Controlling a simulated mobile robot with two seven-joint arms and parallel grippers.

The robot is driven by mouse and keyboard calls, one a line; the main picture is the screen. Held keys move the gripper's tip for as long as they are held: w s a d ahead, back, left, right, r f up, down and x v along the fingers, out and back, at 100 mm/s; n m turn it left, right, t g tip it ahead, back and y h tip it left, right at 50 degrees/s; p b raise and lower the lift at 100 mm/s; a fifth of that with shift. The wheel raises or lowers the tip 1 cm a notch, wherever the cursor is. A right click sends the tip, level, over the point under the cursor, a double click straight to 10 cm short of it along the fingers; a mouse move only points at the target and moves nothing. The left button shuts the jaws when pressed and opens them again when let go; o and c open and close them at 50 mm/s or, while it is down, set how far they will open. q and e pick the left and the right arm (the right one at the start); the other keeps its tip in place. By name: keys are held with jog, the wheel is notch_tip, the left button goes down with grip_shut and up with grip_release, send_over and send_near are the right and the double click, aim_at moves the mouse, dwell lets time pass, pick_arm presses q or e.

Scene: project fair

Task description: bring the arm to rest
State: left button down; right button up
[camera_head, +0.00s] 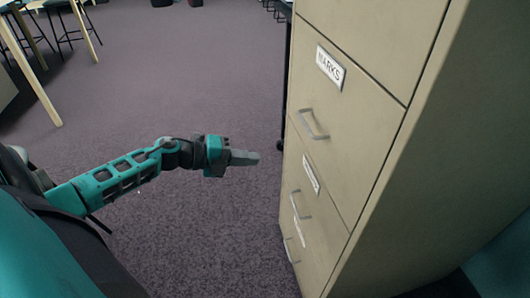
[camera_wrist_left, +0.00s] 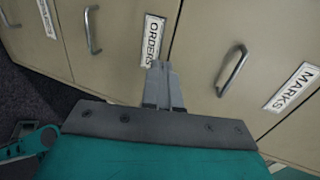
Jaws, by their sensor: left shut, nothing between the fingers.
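My left arm (camera_head: 125,172) reaches in from the left in the head view. My left gripper (camera_head: 256,158) is shut and empty, a little in front of the filing cabinet's drawer fronts and apart from its handles. In the left wrist view the closed fingers (camera_wrist_left: 161,68) show side by side with nothing between them, in front of the drawer labelled ORDERS. My right gripper is in neither view.
A beige filing cabinet (camera_head: 385,70) fills the right side, its drawers closed. The MARKS drawer handle (camera_head: 313,127) sticks out near my gripper. A table (camera_head: 30,70) and stools (camera_head: 70,25) stand at the back left. The carpet (camera_head: 190,70) between is clear.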

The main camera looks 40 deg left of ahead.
pick_arm(q)
jog(key=shift+s+a, duration=0.1)
jog(key=shift+s, duration=0.05)
jog(key=s+d+f+n+y, duration=0.3)
jog(key=s+d+n, duration=0.2)
jog(key=d+n, duration=0.55)
jog(key=s+d+f+n+y, duration=0.35)
jog(key=s+d+n, duration=0.25)
jog(key=d+n, duration=0.45)
jog(key=s+a+r+n+p, duration=0.1)
jog(key=r+p, duration=0.4)
jog(key=p, duration=0.3)
jog(key=s+a+r+n+p, duration=0.1)
jog(key=a+r+p, duration=0.1)
jog(key=r+p, duration=0.4)
jog(key=shift+s+a+n+y+p, duration=0.35)
jog(key=shift+y+p, duration=0.1)
jog(key=shift+p, duration=0.7)
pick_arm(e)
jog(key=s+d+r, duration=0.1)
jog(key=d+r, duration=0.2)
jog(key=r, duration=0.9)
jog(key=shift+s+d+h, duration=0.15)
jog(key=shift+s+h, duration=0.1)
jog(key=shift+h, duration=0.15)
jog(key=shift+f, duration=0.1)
